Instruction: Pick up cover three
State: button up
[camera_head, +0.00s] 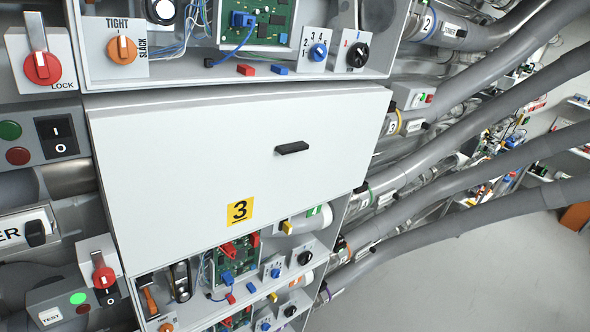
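Cover three (190,160) is a large flat white panel in the middle of the camera_head view, tilted a little in the picture. It bears a yellow label with a black 3 (240,211) near its lower edge. A small black handle (292,148) sits right of its centre. The cover lies over the front of the cabinet, between open bays above and below it. My gripper does not show in this view, and nothing is seen touching the handle.
An open bay above holds a green circuit board (270,18), an orange TIGHT/SLACK knob (122,49) and dials. Another open bay with a board (236,262) lies below. Switch boxes (58,137) line the left. Grey tubes (480,125) run along the right, with open floor (440,280) beneath.

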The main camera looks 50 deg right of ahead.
aim_at(179, 179)
jog(key=z, duration=1.05)
jog(key=i+l+u, duration=0.4)
jog(key=l, duration=0.3)
jog(key=i+l+u, duration=0.45)
jog(key=l, duration=0.4)
